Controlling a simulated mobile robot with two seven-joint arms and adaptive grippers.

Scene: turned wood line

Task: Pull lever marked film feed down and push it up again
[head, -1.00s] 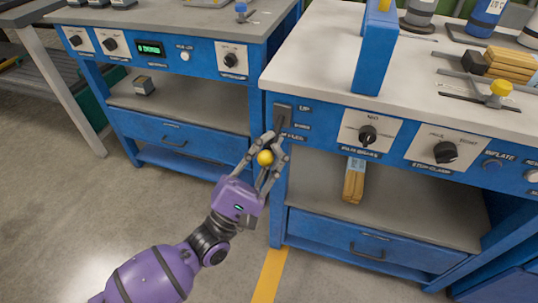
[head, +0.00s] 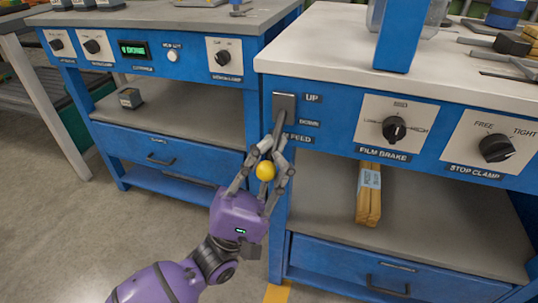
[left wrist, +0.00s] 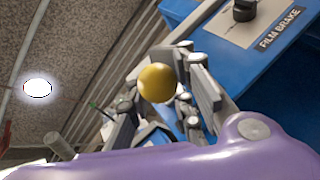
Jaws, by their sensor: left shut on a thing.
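The film feed lever has a yellow ball knob (head: 265,172) on a grey arm that comes out of a dark slotted plate (head: 284,104) on the blue panel. Labels UP and DOWN stand beside the plate, and a partly covered label ending in FEED is below. The knob hangs low, below the DOWN label. My left gripper (head: 266,165) is shut on the knob, with its fingers on either side of it. The knob also shows between the fingers in the left wrist view (left wrist: 157,83). My right gripper is not in view.
The film brake knob (head: 394,129) and the stop clamp knob (head: 497,148) are to the right on the same panel. A wooden block bundle (head: 369,195) lies on the shelf below. Another blue bench (head: 180,145) stands at left. Open floor lies in front.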

